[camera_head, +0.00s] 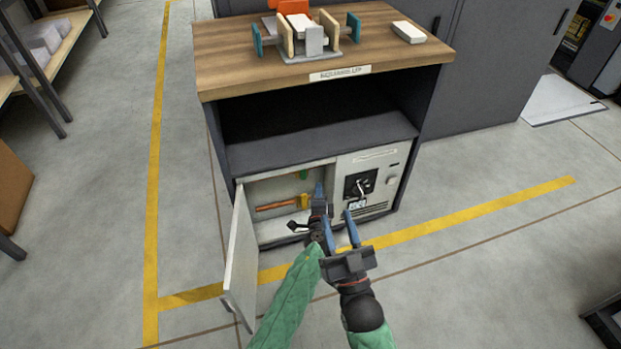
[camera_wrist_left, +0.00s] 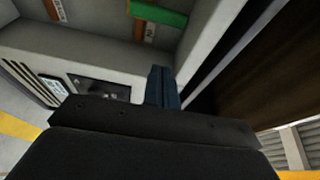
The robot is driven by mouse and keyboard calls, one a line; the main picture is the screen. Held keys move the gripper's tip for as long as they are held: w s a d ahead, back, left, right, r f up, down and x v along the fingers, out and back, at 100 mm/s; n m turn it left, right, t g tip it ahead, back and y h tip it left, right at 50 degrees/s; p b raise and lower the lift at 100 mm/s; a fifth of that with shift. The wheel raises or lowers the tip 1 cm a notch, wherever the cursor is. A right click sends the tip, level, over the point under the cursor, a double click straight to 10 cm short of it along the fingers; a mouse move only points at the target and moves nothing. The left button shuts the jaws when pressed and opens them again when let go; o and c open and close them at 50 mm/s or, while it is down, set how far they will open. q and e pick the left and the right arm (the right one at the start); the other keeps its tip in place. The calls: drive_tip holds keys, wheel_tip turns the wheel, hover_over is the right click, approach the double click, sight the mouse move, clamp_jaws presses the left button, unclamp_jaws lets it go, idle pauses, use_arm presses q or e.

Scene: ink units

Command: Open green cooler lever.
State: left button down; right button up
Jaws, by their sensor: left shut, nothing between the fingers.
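The green lever (camera_head: 303,175) is small and sits near the top of the open compartment in the cabinet's lower left. It shows larger as a green bar in the left wrist view (camera_wrist_left: 160,12), next to an orange-brown part. My left gripper (camera_head: 319,188) is shut and empty, at the compartment's right side, just below and right of the green lever in the picture. Its blue fingers (camera_wrist_left: 162,88) look apart from the lever in the left wrist view. My right gripper (camera_head: 341,226) is open and empty, lower and in front of the unit.
The compartment's white door (camera_head: 241,258) hangs open on the left. Inside are a yellow part (camera_head: 303,201) and a copper-coloured pipe (camera_head: 275,207). To the right is a panel with a black dial (camera_head: 360,184). A wooden top (camera_head: 225,62) is above; floor around is clear.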

use_arm(q)
drive_tip(key=shift+w+d+f+m, duration=0.15)
drive_tip(key=shift+w+d+m, duration=0.15)
drive_tip(key=shift+d, duration=0.1)
use_arm(e)
drive_tip(key=shift+s+r+t, duration=0.1)
drive_tip(key=shift+s+t, duration=0.05)
drive_tip(key=shift+t, duration=0.15)
